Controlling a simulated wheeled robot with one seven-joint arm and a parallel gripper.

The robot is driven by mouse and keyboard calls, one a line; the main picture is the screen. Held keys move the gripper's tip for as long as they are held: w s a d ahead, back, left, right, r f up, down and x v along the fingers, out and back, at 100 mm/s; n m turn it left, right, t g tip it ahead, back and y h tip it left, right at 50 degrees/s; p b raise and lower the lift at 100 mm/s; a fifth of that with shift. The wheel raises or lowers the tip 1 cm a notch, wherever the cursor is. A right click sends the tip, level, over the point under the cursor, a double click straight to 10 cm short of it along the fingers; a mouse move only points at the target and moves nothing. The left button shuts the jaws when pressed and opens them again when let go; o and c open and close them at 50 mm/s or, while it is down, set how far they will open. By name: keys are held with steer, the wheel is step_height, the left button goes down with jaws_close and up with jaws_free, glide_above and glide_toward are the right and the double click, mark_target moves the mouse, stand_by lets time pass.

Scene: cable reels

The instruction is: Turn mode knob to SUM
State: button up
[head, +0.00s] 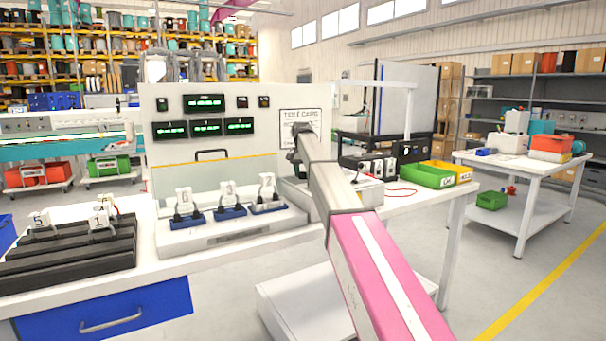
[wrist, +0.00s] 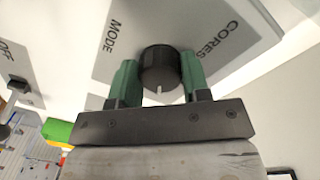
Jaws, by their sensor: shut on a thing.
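The mode knob (wrist: 160,68) is a round black knob with a small white pointer mark at its lower edge in the wrist view. It sits on a grey panel (wrist: 130,42) printed with MODE to its left and CORES to its right. My gripper (wrist: 159,78) has green fingers on both sides of the knob and is shut on it. No SUM label is readable. In the head view my arm reaches to the panel with the TEST sign (head: 300,117), and its end hides the knob.
A white bench (head: 400,205) carries green and yellow bins (head: 428,176) to the right. Several white plugs stand in blue holders (head: 201,219) to the left, beside black racks (head: 70,258). A switch marked OFF (wrist: 18,84) is at left in the wrist view.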

mark_target(302, 172)
steer(key=o, duration=0.9)
steer(key=shift+r, duration=0.15)
steer(key=r, duration=1)
steer(key=shift+a+r, duration=0.2)
steer(key=shift+r, duration=0.1)
